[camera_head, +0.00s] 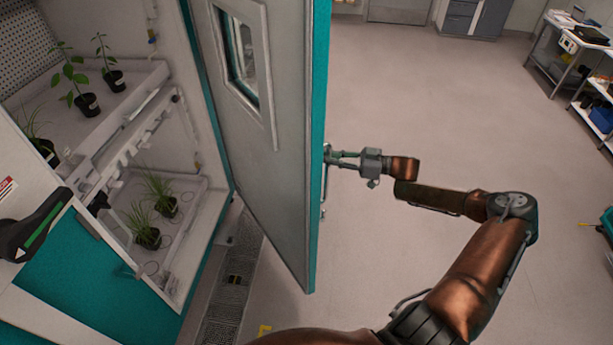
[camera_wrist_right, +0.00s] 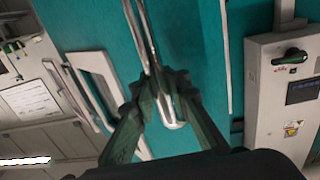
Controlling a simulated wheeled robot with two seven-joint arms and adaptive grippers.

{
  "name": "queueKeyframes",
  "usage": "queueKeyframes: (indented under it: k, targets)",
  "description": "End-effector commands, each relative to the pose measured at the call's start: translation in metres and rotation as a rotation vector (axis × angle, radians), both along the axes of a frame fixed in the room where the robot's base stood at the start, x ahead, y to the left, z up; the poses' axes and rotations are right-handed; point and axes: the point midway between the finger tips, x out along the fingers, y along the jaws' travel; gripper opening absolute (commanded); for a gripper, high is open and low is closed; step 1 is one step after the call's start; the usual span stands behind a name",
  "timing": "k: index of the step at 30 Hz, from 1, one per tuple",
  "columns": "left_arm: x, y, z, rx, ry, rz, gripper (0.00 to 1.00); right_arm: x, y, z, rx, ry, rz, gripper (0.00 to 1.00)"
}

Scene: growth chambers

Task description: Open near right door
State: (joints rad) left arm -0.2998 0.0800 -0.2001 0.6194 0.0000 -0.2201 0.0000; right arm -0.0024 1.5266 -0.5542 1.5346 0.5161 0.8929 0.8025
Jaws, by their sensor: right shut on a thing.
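The chamber door (camera_head: 262,150) is swung wide open in the head view. Its pale inner face has a small window, and its edge is teal. My right gripper (camera_head: 330,158) is at the door's far side, by the handle, which is mostly hidden behind the door edge. In the right wrist view my right gripper (camera_wrist_right: 165,100) is shut around a shiny metal bar handle (camera_wrist_right: 150,45) on the teal door face (camera_wrist_right: 200,60). The handle's rounded end sticks out between the fingers. My left gripper is in neither view.
The open chamber holds potted plants on an upper shelf (camera_head: 120,100) and a lower shelf (camera_head: 195,220). A black latch handle (camera_head: 35,225) is on the cabinet at left. Floor (camera_head: 430,110) right of the door is clear. A rack (camera_head: 570,60) stands far right.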

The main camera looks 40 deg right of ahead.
Motion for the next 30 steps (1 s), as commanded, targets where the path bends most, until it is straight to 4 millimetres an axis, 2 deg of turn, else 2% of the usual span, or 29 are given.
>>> queueKeyframes:
  k: [1, 3, 12, 18, 30]
  targets:
    - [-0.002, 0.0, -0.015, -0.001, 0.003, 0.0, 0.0, 0.0, -0.012, -0.012, -0.007, 0.008, 0.003, 0.0]
    - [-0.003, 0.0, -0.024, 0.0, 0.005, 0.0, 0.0, 0.002, -0.026, -0.012, -0.006, 0.007, 0.007, 0.0]
    - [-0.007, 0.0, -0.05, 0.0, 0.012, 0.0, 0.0, 0.008, -0.069, -0.01, -0.003, 0.009, 0.015, 0.0]
    - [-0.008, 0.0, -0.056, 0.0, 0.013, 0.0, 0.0, 0.01, -0.081, -0.009, -0.003, 0.011, 0.017, 0.0]
    - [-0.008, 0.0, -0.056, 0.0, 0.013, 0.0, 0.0, 0.01, -0.083, -0.008, -0.002, 0.013, 0.019, 0.0]
